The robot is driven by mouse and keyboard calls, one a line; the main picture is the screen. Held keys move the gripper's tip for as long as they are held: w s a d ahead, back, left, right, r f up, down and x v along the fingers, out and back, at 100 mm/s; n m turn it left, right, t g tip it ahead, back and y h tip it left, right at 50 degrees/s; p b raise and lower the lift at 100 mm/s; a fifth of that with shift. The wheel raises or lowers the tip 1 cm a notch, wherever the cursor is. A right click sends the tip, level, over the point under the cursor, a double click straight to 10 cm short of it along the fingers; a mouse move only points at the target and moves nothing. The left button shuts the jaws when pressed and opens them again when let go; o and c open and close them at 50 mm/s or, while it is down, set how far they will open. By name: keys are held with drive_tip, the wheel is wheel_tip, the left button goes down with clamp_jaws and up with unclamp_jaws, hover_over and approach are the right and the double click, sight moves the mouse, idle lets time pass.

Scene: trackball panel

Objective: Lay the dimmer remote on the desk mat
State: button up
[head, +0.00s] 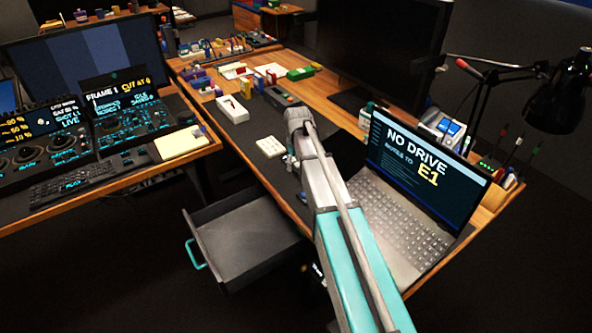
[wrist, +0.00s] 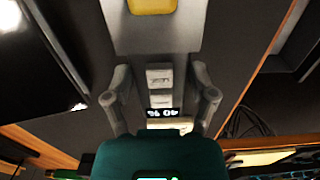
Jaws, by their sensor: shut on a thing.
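My gripper sits over the near part of the desk; in the head view my arm mostly hides it. The remote is hidden in the head view. A dark desk mat (head: 240,135) lies along the left part of the desk, partly behind my arm. I cannot tell whether the remote touches the mat.
A pale keypad (head: 270,147), a white box (head: 233,108) and a dark device (head: 285,97) lie near the mat. A laptop (head: 400,210) stands right of my arm. An open drawer (head: 245,235) juts out below the desk's near edge. Small items crowd the back.

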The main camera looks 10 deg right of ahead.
sight(297, 164)
drive_tip(key=shift+f, duration=0.45)
drive_tip(key=o, duration=1.1)
drive_tip(key=shift+r, duration=0.2)
wheel_tip(297, 164, up, 12)
drive_tip(key=p, duration=1.2)
drive_tip(key=shift+s, duration=0.15)
drive_tip(key=s+m, duration=0.4)
drive_tip(key=s, duration=2)
drive_tip(key=shift+a+m, duration=0.3)
drive_tip(key=shift+a, duration=0.1)
